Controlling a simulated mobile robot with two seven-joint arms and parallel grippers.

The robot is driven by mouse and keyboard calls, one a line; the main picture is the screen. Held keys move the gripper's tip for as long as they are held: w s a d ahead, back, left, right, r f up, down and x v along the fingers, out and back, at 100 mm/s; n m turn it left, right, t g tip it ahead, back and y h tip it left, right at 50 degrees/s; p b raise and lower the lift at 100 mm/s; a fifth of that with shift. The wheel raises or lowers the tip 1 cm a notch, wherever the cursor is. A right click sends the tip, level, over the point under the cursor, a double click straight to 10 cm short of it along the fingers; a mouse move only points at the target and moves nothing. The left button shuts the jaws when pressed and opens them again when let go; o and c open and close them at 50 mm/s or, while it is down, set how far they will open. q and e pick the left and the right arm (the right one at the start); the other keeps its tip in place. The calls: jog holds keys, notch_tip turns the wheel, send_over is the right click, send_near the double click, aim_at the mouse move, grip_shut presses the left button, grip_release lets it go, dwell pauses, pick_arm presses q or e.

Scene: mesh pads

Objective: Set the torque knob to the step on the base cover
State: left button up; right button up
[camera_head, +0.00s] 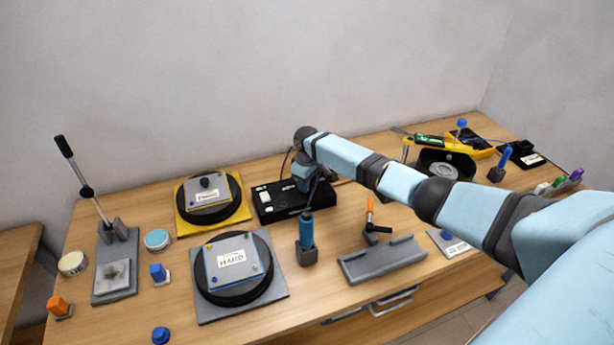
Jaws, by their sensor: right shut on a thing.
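My right gripper (305,187) reaches in from the right and points down at the black control box (272,210) near the back of the table. It is shut on what looks like the box's torque knob, which the gripper hides. A cover plate with a label reading HARD (230,257) lies on a black round turntable on a grey mat at the front. A second labelled plate (207,195) lies on a turntable on a yellow mat behind it; its label is too small to read. My left gripper is not in view.
A blue screwdriver (306,232) stands upright in a grey holder just in front of the box. A grey tray (382,262) and an orange-handled tool (371,215) are to its right. A lever press (115,260) stands at the left.

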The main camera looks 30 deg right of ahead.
jog(key=shift+m, duration=0.4)
jog(key=shift+p, duration=0.35)
jog(key=shift+m, duration=0.3)
jog(key=o, duration=0.9)
jog(key=shift+o, duration=0.2)
notch_tip(320, 180, up, 14)
jog(key=b, duration=0.1)
jog(key=shift+f, duration=0.1)
